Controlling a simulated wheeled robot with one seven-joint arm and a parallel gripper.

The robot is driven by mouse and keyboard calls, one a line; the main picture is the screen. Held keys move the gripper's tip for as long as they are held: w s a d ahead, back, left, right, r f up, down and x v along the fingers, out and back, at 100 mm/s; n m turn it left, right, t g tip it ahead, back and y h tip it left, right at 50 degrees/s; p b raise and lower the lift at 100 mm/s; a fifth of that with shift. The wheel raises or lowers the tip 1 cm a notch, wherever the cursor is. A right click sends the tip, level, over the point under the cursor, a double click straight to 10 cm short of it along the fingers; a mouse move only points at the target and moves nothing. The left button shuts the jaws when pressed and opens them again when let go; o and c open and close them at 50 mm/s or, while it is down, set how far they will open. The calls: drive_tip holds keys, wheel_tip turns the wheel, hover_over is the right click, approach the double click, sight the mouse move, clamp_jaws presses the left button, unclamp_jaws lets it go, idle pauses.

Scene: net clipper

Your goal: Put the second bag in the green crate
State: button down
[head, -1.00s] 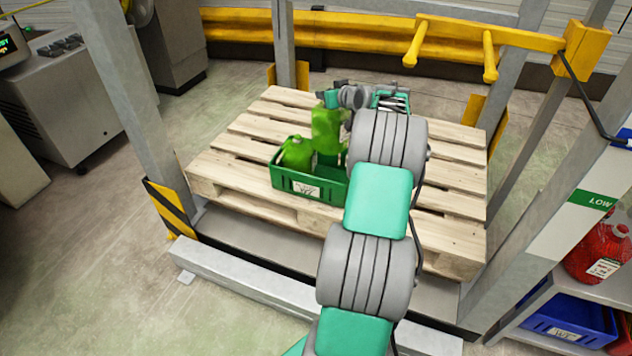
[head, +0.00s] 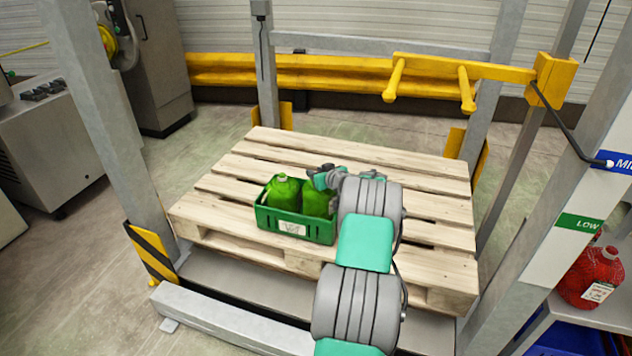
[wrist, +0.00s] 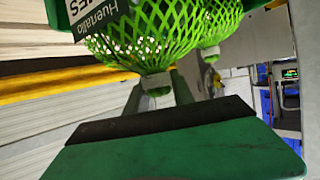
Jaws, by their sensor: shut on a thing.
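The green crate (head: 278,224) sits on the pallet with a white label on its front. One green net bag (head: 284,193) stands in the crate's left part. The second green bag (head: 317,196) is in the right part, upright, its lower end hidden behind the crate's wall. My gripper (head: 324,178) is at the top of this second bag. In the wrist view my gripper (wrist: 158,84) is shut on the neck of a green net bag (wrist: 155,40) with a dark printed label. I cannot tell whether the bag's base touches the crate floor.
The wooden pallet (head: 235,183) has bare slats around the crate. Grey posts frame it, with a yellow arm (head: 480,66) at the upper right. A shelf at the lower right holds a red bag (head: 592,277).

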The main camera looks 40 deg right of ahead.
drive_tip(key=shift+f, duration=1.4)
drive_tip(key=c, duration=1.1)
unclamp_jaws()
drive_tip(key=shift+f, duration=0.1)
